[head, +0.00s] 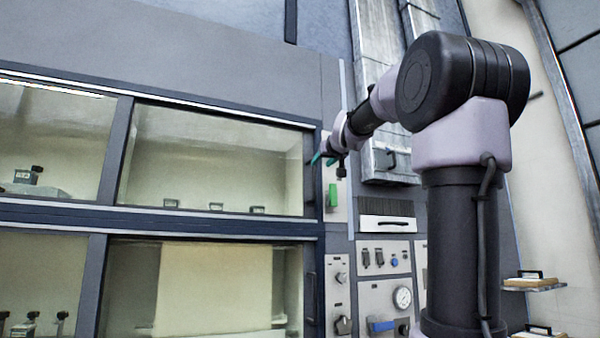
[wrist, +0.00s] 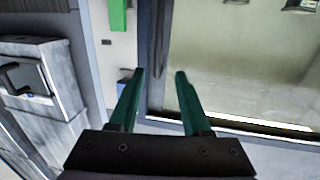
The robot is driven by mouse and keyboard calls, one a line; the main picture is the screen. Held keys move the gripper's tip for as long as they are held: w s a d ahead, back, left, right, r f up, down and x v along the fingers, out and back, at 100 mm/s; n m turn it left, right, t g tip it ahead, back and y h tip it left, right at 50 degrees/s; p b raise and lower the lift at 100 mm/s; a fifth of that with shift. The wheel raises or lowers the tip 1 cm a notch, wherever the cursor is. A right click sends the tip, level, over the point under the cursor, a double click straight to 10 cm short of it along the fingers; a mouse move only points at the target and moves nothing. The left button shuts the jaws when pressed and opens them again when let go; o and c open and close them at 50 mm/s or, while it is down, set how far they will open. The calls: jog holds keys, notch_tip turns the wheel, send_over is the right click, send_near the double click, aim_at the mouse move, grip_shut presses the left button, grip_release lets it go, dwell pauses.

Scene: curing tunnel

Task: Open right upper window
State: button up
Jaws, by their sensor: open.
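The right upper window (head: 215,150) is a wide glass pane in a dark frame at the upper middle of the head view. It looks shut. It also fills the right of the wrist view (wrist: 240,70). A dark upright handle (wrist: 159,45) runs along its frame edge in the wrist view. My gripper (head: 324,159) is at the window's right edge in the head view. In the wrist view its two green fingers (wrist: 160,73) are open and empty, with the handle lined up between the tips and beyond them. Whether they touch anything, I cannot tell.
A green switch (head: 332,195) is on the panel just right of the window. The lower right window (head: 215,290) is below. A control panel with a gauge (head: 402,298) is at the lower right. Small dark items (head: 216,206) stand behind the glass.

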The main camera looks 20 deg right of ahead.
jog(key=w+d+r, duration=0.1)
jog(key=w+d, duration=0.1)
jog(key=w, duration=0.9)
jog(key=shift+w+r, duration=0.25)
grip_shut()
dwell(1.0)
